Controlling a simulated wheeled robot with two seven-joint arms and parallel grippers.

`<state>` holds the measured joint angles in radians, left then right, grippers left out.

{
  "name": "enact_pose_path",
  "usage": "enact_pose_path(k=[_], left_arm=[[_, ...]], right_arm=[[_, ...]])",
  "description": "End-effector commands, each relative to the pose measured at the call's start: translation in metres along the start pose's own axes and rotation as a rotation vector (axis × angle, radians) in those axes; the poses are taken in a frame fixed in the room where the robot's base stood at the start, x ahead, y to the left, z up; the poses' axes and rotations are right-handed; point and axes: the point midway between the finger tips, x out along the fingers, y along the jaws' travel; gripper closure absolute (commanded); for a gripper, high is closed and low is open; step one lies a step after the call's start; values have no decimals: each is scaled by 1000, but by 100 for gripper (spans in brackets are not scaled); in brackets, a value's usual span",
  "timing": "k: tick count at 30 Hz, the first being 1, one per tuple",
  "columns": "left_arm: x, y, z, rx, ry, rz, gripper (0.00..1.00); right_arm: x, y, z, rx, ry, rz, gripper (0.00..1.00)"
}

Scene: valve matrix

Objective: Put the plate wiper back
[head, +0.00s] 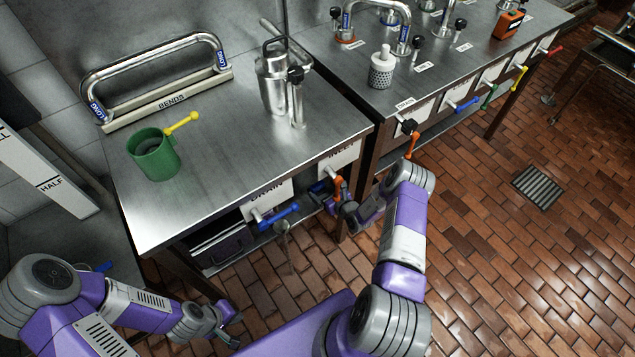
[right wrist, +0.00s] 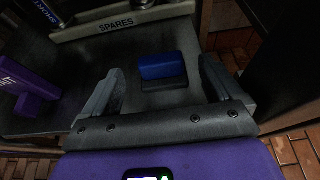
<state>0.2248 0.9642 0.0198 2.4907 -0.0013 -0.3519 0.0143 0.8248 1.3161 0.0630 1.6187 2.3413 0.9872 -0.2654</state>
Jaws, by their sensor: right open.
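A blue block on a dark base (right wrist: 163,67), which looks like the plate wiper, rests on a dark shelf in the right wrist view. My right gripper (right wrist: 160,78) is open, its fingers spread on either side of the line to the block. I cannot tell whether they touch it. In the head view my right gripper (head: 345,205) reaches to the side of the near bench, low down, and the wiper cannot be made out there. My left gripper (head: 232,332) hangs low over the floor at the bottom, away from the bench, and its jaw state is unclear.
A rack marked SPARES (right wrist: 120,24) stands behind the block. A purple piece (right wrist: 28,88) is at left. On the near bench (head: 225,165) are a green cup (head: 153,158), a metal jug (head: 272,85) and a BENDS rack (head: 165,103). Valve levers (head: 280,213) jut from its front.

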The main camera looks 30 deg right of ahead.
Motion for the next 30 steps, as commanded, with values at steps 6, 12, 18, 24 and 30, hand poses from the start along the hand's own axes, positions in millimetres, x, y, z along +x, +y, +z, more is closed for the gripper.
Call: enact_pose_path(k=[6,12,18,24,30], left_arm=[[-16,6,1,0,0,0,100],[-18,7,1,0,0,0,100],[-18,7,1,0,0,0,100],[-18,7,1,0,0,0,100],[-18,7,1,0,0,0,100]], right_arm=[[-40,0,1,1,2,-1,7],[-53,0,0,0,0,1,7],[-54,0,0,-1,-1,1,7],[-54,0,0,0,0,1,7],[-54,0,0,0,0,0,7]])
